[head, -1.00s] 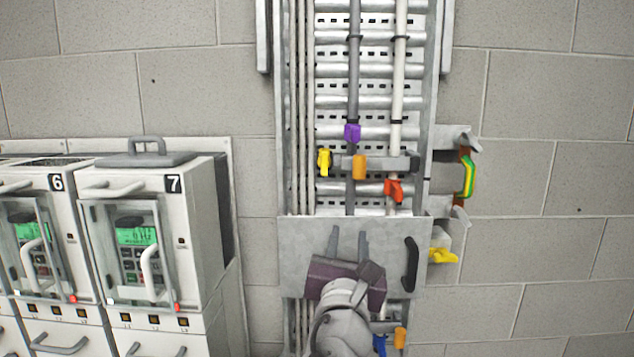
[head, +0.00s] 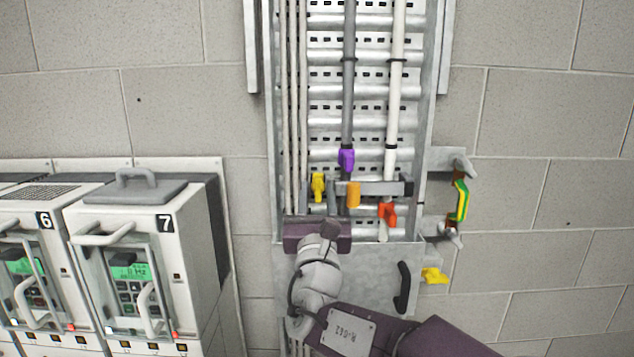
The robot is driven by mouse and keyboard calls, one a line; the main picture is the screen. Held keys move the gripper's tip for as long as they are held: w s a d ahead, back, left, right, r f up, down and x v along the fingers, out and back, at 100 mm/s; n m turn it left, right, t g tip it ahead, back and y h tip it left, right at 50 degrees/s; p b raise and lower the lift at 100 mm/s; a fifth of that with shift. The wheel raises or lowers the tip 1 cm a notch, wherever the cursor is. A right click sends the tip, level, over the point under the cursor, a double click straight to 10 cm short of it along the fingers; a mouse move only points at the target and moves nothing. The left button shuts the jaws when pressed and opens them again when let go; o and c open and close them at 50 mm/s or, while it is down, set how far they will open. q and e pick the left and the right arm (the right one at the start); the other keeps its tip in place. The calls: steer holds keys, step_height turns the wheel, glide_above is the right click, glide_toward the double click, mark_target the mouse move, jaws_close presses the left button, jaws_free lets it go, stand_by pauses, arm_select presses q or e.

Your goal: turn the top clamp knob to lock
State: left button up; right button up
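The upper clamp bar (head: 382,188) crosses the cable tray with a yellow knob (head: 318,184) at its left end and an orange piece (head: 353,195) beside it. My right gripper (head: 318,201) points upward from below at the yellow knob. One grey finger shows just right of the knob; the other is hard to make out against the pipes at left. The fingers appear apart, and contact with the knob cannot be told. My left gripper is not in view.
A purple clip (head: 346,160) and a red clip (head: 387,213) sit on the cables nearby. A grey cover plate (head: 378,270) with a black handle (head: 402,287) lies below. A green-yellow strap (head: 461,200) and a yellow piece (head: 433,275) are at right. Cabinet 7 (head: 190,240) stands left.

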steer(key=shift+s+d+r, duration=0.2)
steer(key=shift+s, duration=0.6)
steer(key=shift+c, duration=0.3)
steer(key=shift+s, duration=0.15)
steer(key=c, duration=0.5)
steer(key=shift+a, duration=0.1)
jaws_close()
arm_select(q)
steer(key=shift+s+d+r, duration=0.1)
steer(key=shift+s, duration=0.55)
